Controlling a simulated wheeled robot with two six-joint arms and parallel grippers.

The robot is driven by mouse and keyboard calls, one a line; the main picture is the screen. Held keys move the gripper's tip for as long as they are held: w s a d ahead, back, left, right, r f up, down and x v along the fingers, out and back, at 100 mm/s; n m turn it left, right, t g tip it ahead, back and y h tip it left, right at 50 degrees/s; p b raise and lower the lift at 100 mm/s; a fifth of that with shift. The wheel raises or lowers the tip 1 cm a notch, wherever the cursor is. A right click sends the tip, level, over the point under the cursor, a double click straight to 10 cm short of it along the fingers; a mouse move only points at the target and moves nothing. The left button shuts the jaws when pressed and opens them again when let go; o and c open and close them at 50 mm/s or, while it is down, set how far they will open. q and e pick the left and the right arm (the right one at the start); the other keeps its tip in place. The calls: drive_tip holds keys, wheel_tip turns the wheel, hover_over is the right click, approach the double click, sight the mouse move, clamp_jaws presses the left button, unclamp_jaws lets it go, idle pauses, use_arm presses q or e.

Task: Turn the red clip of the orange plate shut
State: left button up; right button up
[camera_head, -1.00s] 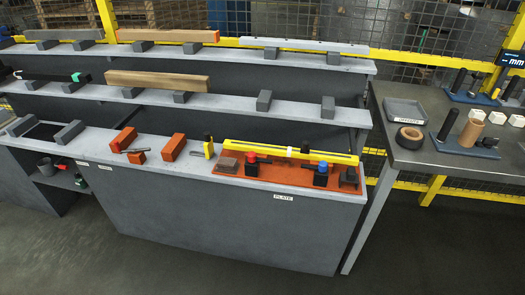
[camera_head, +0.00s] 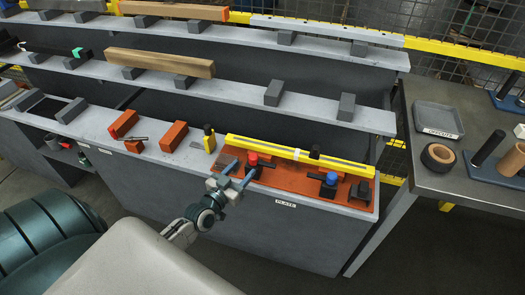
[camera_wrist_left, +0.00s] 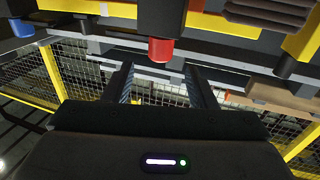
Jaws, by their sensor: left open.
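The orange plate (camera_head: 293,182) lies on the front bench top above a "PLATE" label. Near its left end is a dark clip block with a red top, the red clip (camera_head: 252,159); a dark block with a blue top (camera_head: 331,179) is farther right. My left gripper (camera_head: 240,173) is open at the plate's front left edge, its fingers pointing toward the red clip. In the left wrist view the red clip (camera_wrist_left: 160,50) shows ahead of and between the two open fingers (camera_wrist_left: 162,84); no contact is visible. My right gripper is not in view.
A yellow bar (camera_head: 300,154) lies along the plate's back side. Orange blocks (camera_head: 173,136) and a yellow-black tool (camera_head: 209,138) stand to the left. Shelves with wooden bars (camera_head: 160,62) rise behind. A grey table (camera_head: 440,185) is at the right.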

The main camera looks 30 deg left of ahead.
sight(256, 154)
use_arm(q)
drive_tip(key=w+b, duration=0.1)
drive_tip(key=w, duration=0.6)
drive_tip(key=shift+w+d+f+b, duration=0.1)
drive_tip(key=shift+w+f+b, duration=0.05)
drive_tip(key=shift+w+b, duration=0.2)
drive_tip(key=shift+w, duration=0.8)
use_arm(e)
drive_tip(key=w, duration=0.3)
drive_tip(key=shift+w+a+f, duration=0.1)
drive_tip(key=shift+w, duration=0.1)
use_arm(q)
clamp_jaws()
